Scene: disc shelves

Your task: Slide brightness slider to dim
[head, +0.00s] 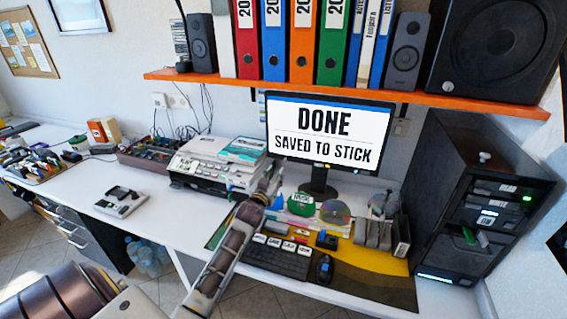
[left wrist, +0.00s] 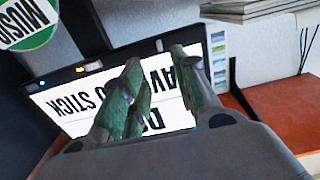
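The monitor (head: 325,128) stands at the back of the desk; its lit screen reads "DONE SAVED TO STICK". In the left wrist view the monitor (left wrist: 65,105) is turned upside down, with a small orange and white piece (left wrist: 80,69) and a blue one on its dark lower bezel. I cannot tell for sure which piece is the brightness slider, and no label for dim is readable. My left gripper (head: 272,180) is in front of the monitor's lower left corner. In the wrist view its fingers (left wrist: 152,60) stand apart before the screen, with nothing between them. My right gripper is out of view.
An orange shelf (head: 345,92) with binders and speakers hangs above. A printer (head: 215,165) stands left of my left arm. A keyboard (head: 277,260), mouse and discs lie below the monitor. A dark computer tower (head: 480,200) stands at right. The desk's left-middle is mostly clear.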

